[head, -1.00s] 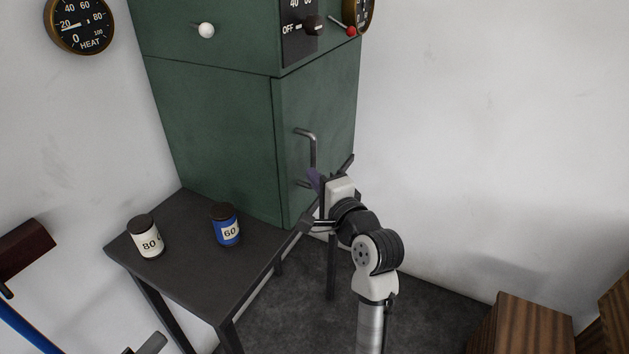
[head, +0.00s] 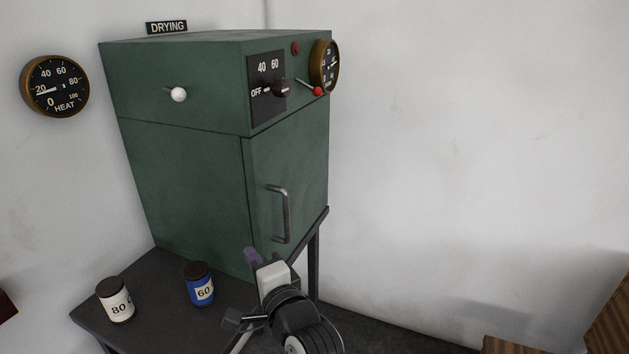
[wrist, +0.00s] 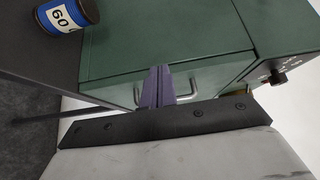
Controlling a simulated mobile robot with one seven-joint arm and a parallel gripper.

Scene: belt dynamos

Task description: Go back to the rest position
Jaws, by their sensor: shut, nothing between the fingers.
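My gripper (head: 252,256) is in front of the lower part of the green drying cabinet (head: 190,170), just below its metal door handle (head: 279,215). In the wrist view its two purple fingers (wrist: 158,84) are together with nothing between them. The handle (wrist: 187,84) shows just past the fingertips in that view, and I cannot tell the exact gap. The cabinet door is shut. My arm reaches up from the bottom of the head view.
A blue jar marked 60 (head: 199,284) and a white jar marked 80 (head: 115,300) stand on the dark table (head: 158,275). A round heat gauge (head: 54,86) hangs on the left wall. Wooden boxes (head: 607,315) are at lower right. Open space lies right of the cabinet.

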